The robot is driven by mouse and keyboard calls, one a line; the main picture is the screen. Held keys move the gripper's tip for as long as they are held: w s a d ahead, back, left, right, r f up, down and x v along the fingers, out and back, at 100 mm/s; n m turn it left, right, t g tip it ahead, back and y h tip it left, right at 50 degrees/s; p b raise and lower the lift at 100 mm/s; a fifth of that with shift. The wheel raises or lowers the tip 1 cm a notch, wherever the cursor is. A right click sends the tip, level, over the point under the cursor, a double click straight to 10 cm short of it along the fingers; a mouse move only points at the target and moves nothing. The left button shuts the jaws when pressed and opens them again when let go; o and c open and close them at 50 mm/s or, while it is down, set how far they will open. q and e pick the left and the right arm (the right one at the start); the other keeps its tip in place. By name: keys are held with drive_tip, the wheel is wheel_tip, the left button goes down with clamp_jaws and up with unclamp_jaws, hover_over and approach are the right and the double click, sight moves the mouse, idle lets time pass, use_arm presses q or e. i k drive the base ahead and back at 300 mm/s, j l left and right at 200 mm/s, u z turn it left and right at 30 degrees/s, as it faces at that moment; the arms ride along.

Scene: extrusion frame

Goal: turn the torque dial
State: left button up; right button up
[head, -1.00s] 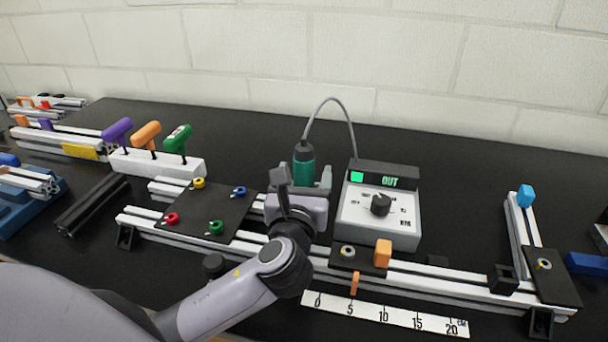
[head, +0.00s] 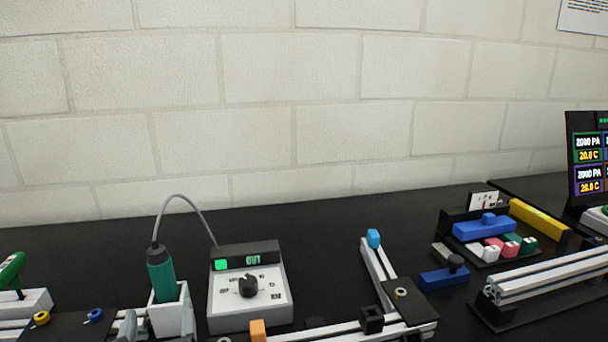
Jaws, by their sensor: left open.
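The torque dial (head: 248,286) is a black round knob on the sloped white face of a control box (head: 247,315). Markings surround the knob; they are too small to read. The box's display glows green and reads "OUT" beside a green square. My right gripper is not in view.
A green driver (head: 161,272) stands in a white holder (head: 173,315) between gripper and box, its grey cable looping to the box. A parts tray (head: 490,247) stands further right. Bare black bench lies behind the box.

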sight(248, 284)
drive_tip(key=k+l, duration=0.25)
drive_tip(key=k, duration=0.15)
drive_tip(key=k+l, duration=0.25)
drive_tip(key=k, duration=0.2)
